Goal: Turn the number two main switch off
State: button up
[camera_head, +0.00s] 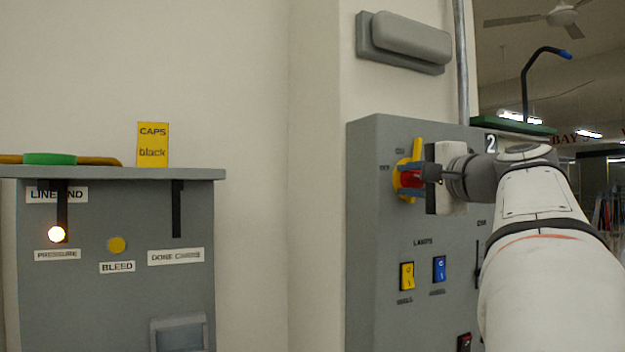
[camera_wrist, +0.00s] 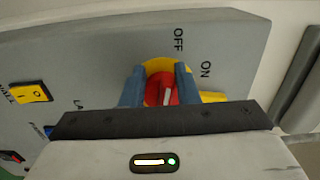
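The main switch is a red knob (camera_head: 410,179) on a yellow round plate, high on the grey cabinet marked 2. A yellow tab (camera_head: 417,149) stands up beside it. In the wrist view the red knob (camera_wrist: 163,93) lies between my gripper's (camera_wrist: 160,72) two blue fingers. A white mark on it points roughly towards the OFF label (camera_wrist: 178,40); the ON label (camera_wrist: 205,69) is further right. The fingers stand close on both sides of the knob, but whether they press on it is not clear.
A yellow rocker (camera_head: 407,276) and a blue rocker (camera_head: 439,269) sit below the switch under a LAMPS label. A red rocker (camera_head: 464,342) is lower still. On the left stands another grey cabinet (camera_head: 120,225) with a lit lamp (camera_head: 56,234) and a yellow button (camera_head: 117,245).

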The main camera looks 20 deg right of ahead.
jog(key=shift+o, duration=0.4)
jog(key=shift+s+d, duration=0.1)
jog(key=shift+d, duration=0.05)
jog(key=s, duration=0.7)
jog(key=shift+s+d, duration=0.25)
jog(key=shift+s, duration=0.05)
jog(key=shift+c, duration=0.4)
